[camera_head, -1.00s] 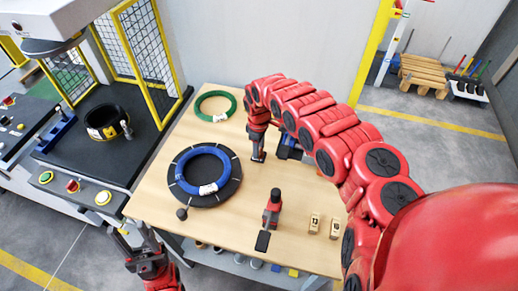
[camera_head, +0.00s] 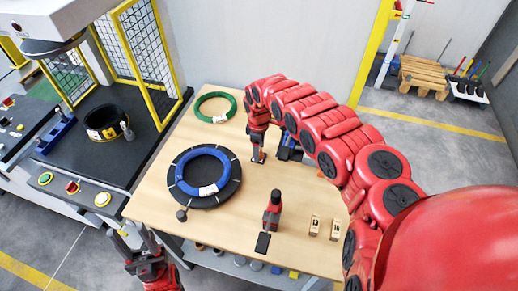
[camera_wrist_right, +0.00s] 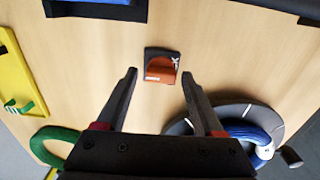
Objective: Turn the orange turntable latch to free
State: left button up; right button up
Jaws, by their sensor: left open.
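The orange latch (camera_wrist_right: 161,69) sits on a small dark plate with a white mark on the wooden table. The turntable is a dark disc (camera_head: 229,189) carrying a blue coil (camera_head: 180,178); part of both also shows in the right wrist view. My right gripper (camera_wrist_right: 159,75) is open and empty, pointing down at the latch, which shows between and just beyond its fingertips. In the head view this gripper (camera_head: 258,155) stands right of the disc and mostly covers the latch. My left gripper (camera_head: 134,240) is open and empty off the table's front left edge.
A green coil (camera_head: 202,113) lies at the table's back left. A red-and-black tool (camera_head: 273,205) and two small tagged blocks (camera_head: 314,225) are near the front. A machine with a black coil (camera_head: 104,118) and yellow mesh guards stands left. Bare table surrounds the latch.

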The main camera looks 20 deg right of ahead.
jog(key=shift+o, duration=0.3)
notch_tip(320, 180, up, 17)
jog(key=b, duration=0.4)
jog(key=shift+r, duration=0.15)
dwell(0.3)
